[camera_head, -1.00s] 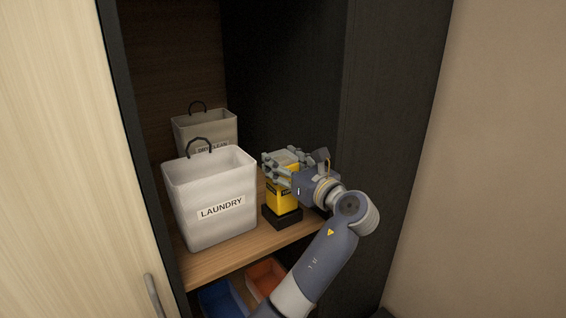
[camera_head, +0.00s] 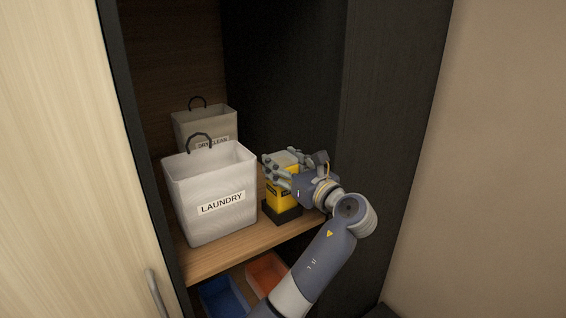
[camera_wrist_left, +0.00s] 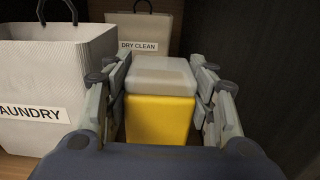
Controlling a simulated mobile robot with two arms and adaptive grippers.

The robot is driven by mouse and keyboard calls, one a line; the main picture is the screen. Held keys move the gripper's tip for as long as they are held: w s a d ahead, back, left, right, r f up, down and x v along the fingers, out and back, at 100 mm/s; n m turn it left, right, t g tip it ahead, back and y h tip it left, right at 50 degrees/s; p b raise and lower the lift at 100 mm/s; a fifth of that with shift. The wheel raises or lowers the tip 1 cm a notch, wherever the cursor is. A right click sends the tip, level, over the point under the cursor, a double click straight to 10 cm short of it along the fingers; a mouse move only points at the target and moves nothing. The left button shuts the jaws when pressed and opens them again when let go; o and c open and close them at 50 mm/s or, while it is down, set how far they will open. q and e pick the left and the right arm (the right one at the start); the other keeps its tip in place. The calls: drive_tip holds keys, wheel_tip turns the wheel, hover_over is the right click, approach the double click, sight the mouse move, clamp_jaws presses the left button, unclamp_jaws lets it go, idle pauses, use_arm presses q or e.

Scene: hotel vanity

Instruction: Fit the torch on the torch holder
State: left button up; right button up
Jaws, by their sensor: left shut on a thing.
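The torch (camera_head: 279,195) has a yellow body with dark markings and a pale grey top. It stands upright at the black torch holder (camera_head: 281,215) on the wooden shelf, beside the laundry bin. My left gripper (camera_head: 281,166) is around the torch's upper part, shut on it from the right side. In the left wrist view the torch (camera_wrist_left: 160,118) sits between the two fingers (camera_wrist_left: 160,95). The holder is hidden in the wrist view. I cannot tell whether the torch is fully seated in it. My right gripper is not in view.
A white laundry bin (camera_head: 211,222) stands close to the left of the torch. A dry-clean bin (camera_head: 222,124) stands behind it. A dark cabinet wall (camera_head: 385,130) rises on the right. Blue (camera_head: 222,297) and orange (camera_head: 265,273) bins sit below the shelf (camera_head: 215,264).

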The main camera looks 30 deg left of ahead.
use_arm(q)
drive_tip(key=shift+f, duration=0.8)
idle(0.9)
drive_tip(key=o, duration=1.7)
